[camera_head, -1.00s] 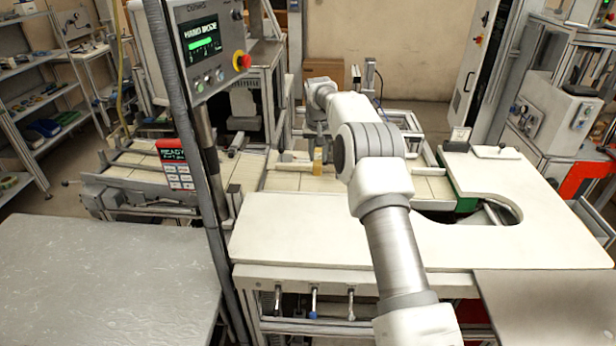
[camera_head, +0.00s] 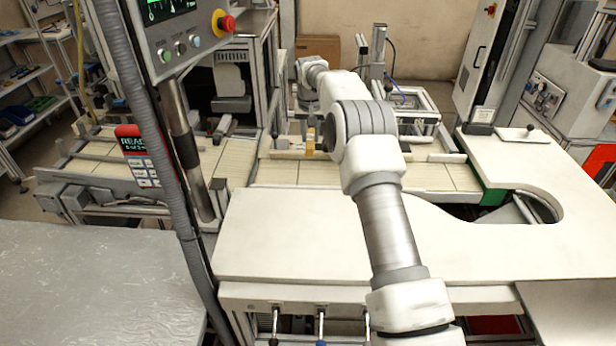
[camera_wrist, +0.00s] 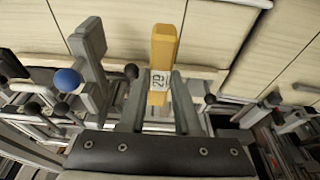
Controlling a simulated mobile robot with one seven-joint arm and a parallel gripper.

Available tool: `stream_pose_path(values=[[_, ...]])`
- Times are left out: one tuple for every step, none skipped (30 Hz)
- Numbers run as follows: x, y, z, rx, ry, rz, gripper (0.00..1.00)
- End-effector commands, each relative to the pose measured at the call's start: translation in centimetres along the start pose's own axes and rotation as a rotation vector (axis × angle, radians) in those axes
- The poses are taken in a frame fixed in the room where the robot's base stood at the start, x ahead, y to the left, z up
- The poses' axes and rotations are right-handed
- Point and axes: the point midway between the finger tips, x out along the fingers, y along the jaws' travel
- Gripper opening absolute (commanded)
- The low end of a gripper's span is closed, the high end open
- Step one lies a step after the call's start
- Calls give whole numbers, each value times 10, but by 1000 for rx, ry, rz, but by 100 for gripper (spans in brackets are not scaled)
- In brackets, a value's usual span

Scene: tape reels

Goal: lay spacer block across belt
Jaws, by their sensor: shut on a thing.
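The spacer block looks to be the yellow-orange bar (camera_wrist: 163,44) with a white numbered label in the wrist view. My gripper (camera_wrist: 161,80) is shut on it near the label, one finger on each side. In the head view the yellow block (camera_head: 310,141) shows small below my gripper (camera_head: 310,121), close to the belt. The belt (camera_head: 283,173) is a run of cream slats. Its slats (camera_wrist: 226,28) also show beyond the block in the wrist view. I cannot tell whether the block touches the belt. My arm hides part of the belt.
A grey bar (camera_wrist: 90,62) and a blue knob (camera_wrist: 67,80) stand left of the block in the wrist view. A white worktop (camera_head: 290,235) lies in front of the belt. A control panel (camera_head: 178,30) on a post stands at left. A cardboard box (camera_head: 318,50) is behind.

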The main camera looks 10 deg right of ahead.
Motion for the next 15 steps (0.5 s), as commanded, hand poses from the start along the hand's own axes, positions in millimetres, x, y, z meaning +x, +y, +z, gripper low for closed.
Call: stream_pose_path(values=[[6, 0, 2, 0, 2, 0, 0], [8, 0, 2, 0, 1, 0, 0], [10, 0, 3, 0, 1, 0, 0], [13, 0, 3, 0, 0, 0, 0], [16, 0, 5, 0, -1, 0, 0], [22, 0, 7, 0, -3, 0, 0], [28, 0, 8, 0, -3, 0, 0], [33, 0, 10, 0, -3, 1, 0], [40, 0, 12, 0, -2, 1, 0], [46, 0, 14, 0, -4, 1, 0], [51, 0, 15, 0, -3, 1, 0], [56, 0, 16, 0, -2, 0, 0], [60, 0, 17, 0, -1, 0, 0], [62, 0, 17, 0, -1, 0, 0], [66, 0, 18, 0, 0, 0, 0]])
